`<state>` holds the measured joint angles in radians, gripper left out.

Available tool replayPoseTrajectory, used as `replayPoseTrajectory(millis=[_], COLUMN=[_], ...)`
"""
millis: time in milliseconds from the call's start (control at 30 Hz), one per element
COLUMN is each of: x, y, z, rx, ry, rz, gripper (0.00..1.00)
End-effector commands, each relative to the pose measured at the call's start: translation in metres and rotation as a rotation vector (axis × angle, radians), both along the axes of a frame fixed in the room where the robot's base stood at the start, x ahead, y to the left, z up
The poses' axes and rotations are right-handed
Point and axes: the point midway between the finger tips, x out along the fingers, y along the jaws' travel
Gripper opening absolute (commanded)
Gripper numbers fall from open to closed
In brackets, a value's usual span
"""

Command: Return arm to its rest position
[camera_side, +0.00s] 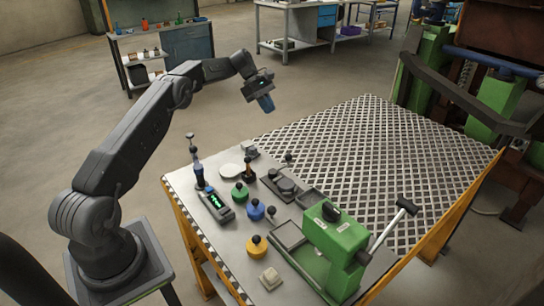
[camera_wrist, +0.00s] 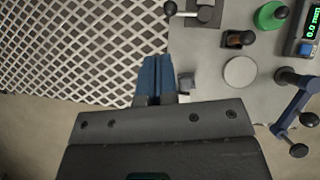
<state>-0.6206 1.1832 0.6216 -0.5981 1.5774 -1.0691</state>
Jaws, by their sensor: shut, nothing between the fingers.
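My gripper (camera_side: 265,103) hangs in the air above and beyond the far left edge of the work table, pointing down, with nothing held. In the wrist view my gripper (camera_wrist: 158,62) shows as two blue fingers pressed together. The arm reaches up from its stand at the left and is bent at the elbow. The fingers are apart from everything on the table.
The table's metal panel (camera_side: 182,184) carries a green lever box (camera_side: 335,240), a display device (camera_side: 215,204), and green (camera_side: 240,192), blue (camera_side: 256,210) and yellow (camera_side: 257,246) knobs. A perforated grate (camera_side: 370,160) fills the right side. Open floor lies behind.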

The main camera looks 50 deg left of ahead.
Motion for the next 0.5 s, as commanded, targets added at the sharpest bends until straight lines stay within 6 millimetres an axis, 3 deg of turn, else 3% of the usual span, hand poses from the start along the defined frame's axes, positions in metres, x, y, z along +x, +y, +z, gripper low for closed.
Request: replayPoseTrajectory(millis=[33,100,267,500], x=[0.002,0.0,-0.016,-0.068], y=[-0.014,-0.033,-0.081,-0.151], z=[0.022,0.047,0.099,0.16], rx=[0.037,0.091,0.217,0.402], ry=[-0.028,-0.065,-0.153,-0.287], rz=[-0.042,-0.108,-0.271,-0.53], gripper=[0.0,0.0,0.0,0.0])
